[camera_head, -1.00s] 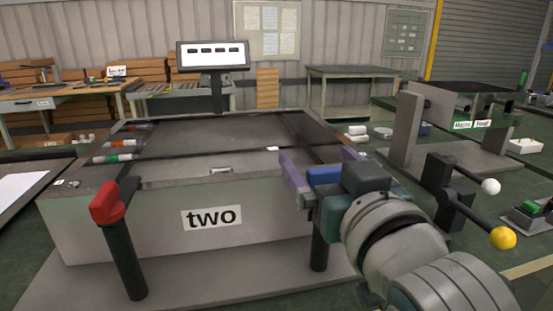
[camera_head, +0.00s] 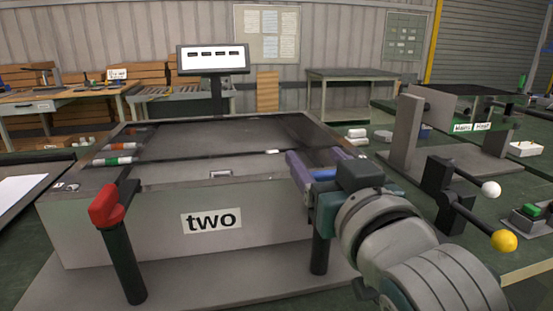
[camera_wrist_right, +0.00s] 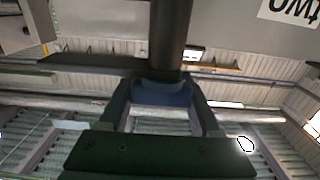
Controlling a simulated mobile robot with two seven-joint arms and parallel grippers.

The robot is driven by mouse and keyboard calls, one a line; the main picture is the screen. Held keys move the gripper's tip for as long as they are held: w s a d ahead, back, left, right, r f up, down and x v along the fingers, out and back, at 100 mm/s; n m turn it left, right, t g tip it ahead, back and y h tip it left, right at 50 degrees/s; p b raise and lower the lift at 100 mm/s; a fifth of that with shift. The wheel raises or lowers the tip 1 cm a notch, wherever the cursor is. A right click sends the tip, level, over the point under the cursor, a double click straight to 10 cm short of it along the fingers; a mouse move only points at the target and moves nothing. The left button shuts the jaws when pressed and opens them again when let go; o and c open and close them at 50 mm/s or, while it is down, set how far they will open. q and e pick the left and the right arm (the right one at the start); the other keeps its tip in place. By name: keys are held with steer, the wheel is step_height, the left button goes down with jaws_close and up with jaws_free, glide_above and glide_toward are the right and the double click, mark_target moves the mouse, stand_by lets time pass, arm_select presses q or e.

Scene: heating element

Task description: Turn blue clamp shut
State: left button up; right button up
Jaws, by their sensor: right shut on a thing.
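The blue clamp (camera_head: 322,174) sits on a black post (camera_head: 319,250) at the front right corner of the grey box labelled "two". My right gripper (camera_head: 315,156) has its purple fingers on either side of the clamp's blue head and is shut on it. In the right wrist view the blue head (camera_wrist_right: 162,93) shows between the two fingers, with the dark post (camera_wrist_right: 168,40) above it in the picture. The gripper's body hides part of the clamp in the head view. My left gripper is not in view.
A red clamp (camera_head: 104,204) stands on a black post at the box's front left corner. Levers with a white knob (camera_head: 491,189) and a yellow knob (camera_head: 504,240) stand to the right of my right arm. A screen (camera_head: 212,58) stands behind the box.

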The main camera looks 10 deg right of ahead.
jaws_close()
stand_by(0.3)
